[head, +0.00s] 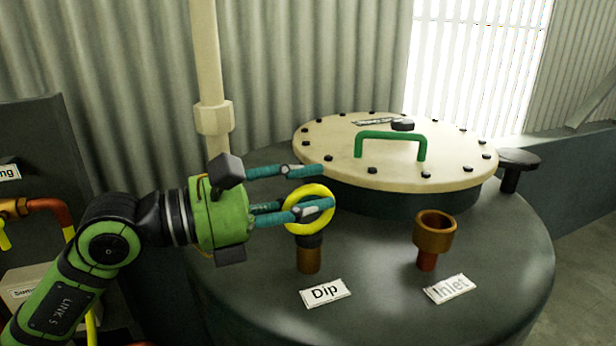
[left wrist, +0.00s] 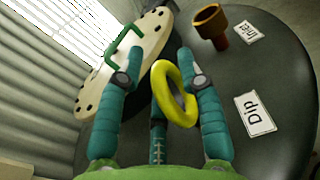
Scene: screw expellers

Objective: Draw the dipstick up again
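The dipstick's yellow ring handle (head: 290,222) stands upright over the short brown dip pipe (head: 309,262), with a dark collar between them. The rod itself is hidden. The white "Dip" label (head: 325,293) lies in front of the pipe. My left gripper (head: 326,188) is at the ring from the left, its teal fingers spread. In the left wrist view the ring (left wrist: 166,98) lies between the spread fingers (left wrist: 154,60), close to the right-hand finger. I cannot tell whether that finger touches it. My right gripper is out of view.
The dark tank top carries a cream bolted lid (head: 320,150) with a green handle (head: 420,150) behind the ring. A brown inlet cup (head: 434,240) with its label (head: 450,289) stands to the right. A cream vertical pipe (head: 211,120) rises behind my left gripper.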

